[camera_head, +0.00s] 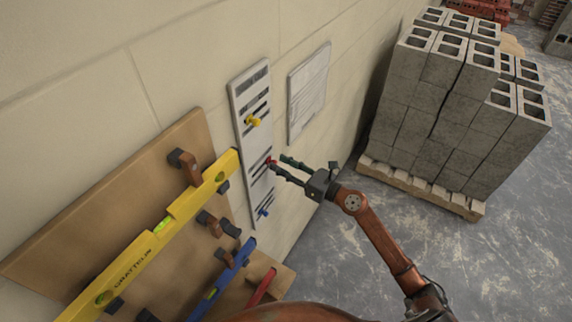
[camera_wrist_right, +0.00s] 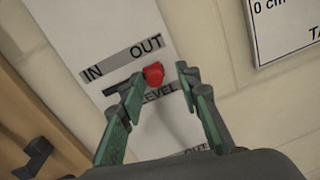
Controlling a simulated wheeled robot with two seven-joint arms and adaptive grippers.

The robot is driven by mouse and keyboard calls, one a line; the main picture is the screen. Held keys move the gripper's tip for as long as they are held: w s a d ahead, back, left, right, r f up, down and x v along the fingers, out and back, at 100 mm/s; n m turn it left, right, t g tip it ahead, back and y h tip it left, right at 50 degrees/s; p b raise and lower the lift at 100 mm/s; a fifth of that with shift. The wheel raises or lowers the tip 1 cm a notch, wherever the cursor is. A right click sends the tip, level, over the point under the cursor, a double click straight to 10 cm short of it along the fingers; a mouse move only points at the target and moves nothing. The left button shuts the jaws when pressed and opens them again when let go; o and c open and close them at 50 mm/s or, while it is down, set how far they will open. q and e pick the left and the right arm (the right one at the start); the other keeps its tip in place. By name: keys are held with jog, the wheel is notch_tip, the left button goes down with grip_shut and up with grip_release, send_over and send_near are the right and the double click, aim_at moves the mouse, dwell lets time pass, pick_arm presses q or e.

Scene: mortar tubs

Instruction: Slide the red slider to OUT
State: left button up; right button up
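The red slider (camera_head: 270,161) is a small red knob on a white wall panel (camera_head: 240,96). In the right wrist view the red slider (camera_wrist_right: 153,74) shows under the left part of the OUT label (camera_wrist_right: 148,45). Dark slot shows on its IN side, towards the IN label (camera_wrist_right: 93,73); none shows on its other side. My right gripper (camera_head: 280,164) is at the panel with its green-tipped fingers apart. In the right wrist view the knob appears between the fingertips of my right gripper (camera_wrist_right: 160,77), closer to the left finger. Contact cannot be told. My left gripper is not in view.
A yellow slider (camera_head: 252,121) sits higher on the panel and a blue slider (camera_head: 263,212) lower. A board with a yellow level (camera_head: 155,240) is at left. A framed sheet (camera_head: 308,92) hangs right of the panel. Concrete blocks (camera_head: 440,100) stand on a pallet.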

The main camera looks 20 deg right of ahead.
jog(key=v, duration=1.2)
dwell(0.4)
